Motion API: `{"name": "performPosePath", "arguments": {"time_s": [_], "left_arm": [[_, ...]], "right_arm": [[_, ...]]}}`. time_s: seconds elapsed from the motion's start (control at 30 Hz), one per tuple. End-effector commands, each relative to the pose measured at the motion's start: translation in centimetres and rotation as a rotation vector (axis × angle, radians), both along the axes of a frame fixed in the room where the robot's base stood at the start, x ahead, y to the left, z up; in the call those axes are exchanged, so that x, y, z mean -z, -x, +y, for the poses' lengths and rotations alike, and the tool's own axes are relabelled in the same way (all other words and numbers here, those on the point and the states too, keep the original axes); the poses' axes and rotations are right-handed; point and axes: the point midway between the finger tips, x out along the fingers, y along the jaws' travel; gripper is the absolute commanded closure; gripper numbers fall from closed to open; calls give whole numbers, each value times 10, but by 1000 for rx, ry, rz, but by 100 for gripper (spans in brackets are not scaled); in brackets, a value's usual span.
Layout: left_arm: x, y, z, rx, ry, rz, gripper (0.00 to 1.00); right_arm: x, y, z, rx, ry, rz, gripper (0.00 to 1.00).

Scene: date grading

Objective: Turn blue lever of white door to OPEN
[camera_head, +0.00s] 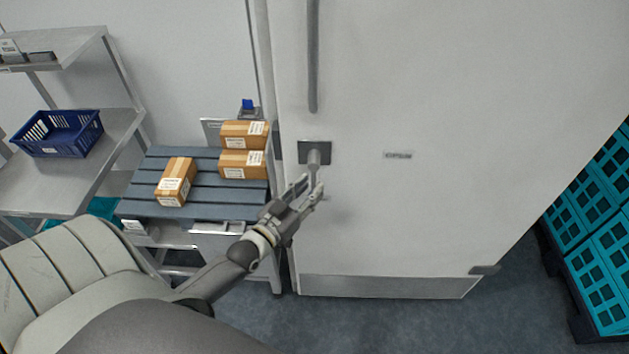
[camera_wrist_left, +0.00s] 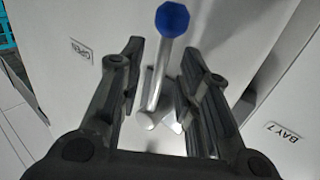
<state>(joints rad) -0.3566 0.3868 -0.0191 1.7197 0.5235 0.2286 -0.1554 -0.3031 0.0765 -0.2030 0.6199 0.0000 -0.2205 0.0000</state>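The white door (camera_head: 450,80) fills the right half of the head view. Its grey lever (camera_head: 314,158) comes out of a dark square plate (camera_head: 327,147). In the left wrist view the lever (camera_wrist_left: 154,88) is a pale rod ending in a blue knob (camera_wrist_left: 172,19). An OPEN label (camera_wrist_left: 81,51) is left of it there. My left gripper (camera_head: 311,183) is at the lever, just below the plate. In the wrist view its fingers (camera_wrist_left: 161,60) are apart, one on each side of the rod, with gaps visible. The blue knob is not discernible in the head view. My right gripper is not in view.
A long vertical handle (camera_head: 313,55) is above the lever. A slatted table (camera_head: 215,190) with brown boxes (camera_head: 244,133) stands left of the door. A blue crate (camera_head: 58,150) sits on a steel shelf further left. Teal crates (camera_head: 605,270) stack at the right. A BAY 7 label (camera_wrist_left: 284,131) shows.

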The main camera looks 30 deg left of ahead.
Motion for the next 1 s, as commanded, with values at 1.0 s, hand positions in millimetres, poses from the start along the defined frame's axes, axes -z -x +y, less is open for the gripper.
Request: {"name": "performPosePath", "arguments": {"time_s": [1.0], "left_arm": [[1,-28,-1,0,-1,1,100]], "right_arm": [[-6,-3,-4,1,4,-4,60]]}}
